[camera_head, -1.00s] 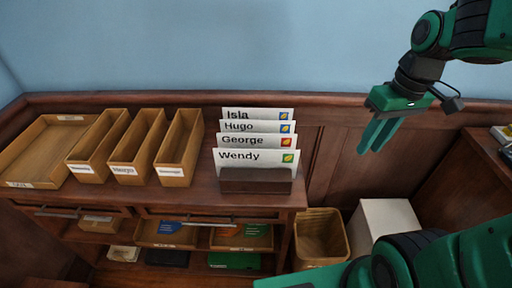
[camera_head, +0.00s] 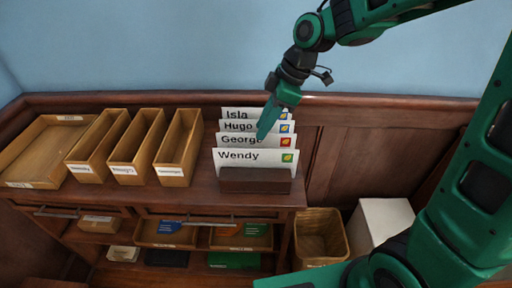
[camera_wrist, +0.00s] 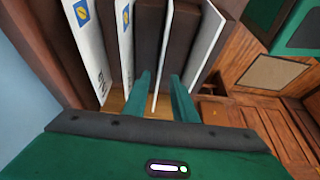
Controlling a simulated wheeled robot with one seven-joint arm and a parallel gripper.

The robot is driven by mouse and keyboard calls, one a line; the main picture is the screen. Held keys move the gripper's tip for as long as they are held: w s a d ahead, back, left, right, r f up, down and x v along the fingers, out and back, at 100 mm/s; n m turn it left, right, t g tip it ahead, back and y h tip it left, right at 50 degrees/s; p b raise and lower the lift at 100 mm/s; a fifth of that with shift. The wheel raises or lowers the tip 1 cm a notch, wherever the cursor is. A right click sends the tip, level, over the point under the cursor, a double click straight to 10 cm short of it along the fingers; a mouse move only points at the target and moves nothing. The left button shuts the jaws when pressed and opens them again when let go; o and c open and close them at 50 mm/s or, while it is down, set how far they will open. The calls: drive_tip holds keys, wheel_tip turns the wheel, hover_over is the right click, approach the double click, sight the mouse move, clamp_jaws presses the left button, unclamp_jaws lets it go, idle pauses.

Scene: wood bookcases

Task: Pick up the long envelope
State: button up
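Several white envelopes stand upright in a dark wooden holder (camera_head: 255,181) on the desk, labelled Isla (camera_head: 236,114), Hugo (camera_head: 234,126), George (camera_head: 236,140) and Wendy (camera_head: 238,155) from back to front. Each of the front faces shows a coloured stamp at its right. Which one is the long envelope is not clear to me. My gripper (camera_head: 263,131) is over the middle of the row. In the wrist view my gripper (camera_wrist: 160,88) is open, its fingers on either side of one envelope (camera_wrist: 164,45), seen edge-on, apparently George. Gaps show on both sides.
Several narrow wooden trays (camera_head: 137,145) and a wide one (camera_head: 45,150) stand left of the holder. A wicker bin (camera_head: 320,237) and a white box (camera_head: 380,225) stand at the lower right. The blue wall (camera_head: 150,45) rises close behind.

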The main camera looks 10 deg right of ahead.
drive_tip(key=shift+x, duration=2.6)
drive_tip(key=shift+w, duration=0.15)
clamp_jaws()
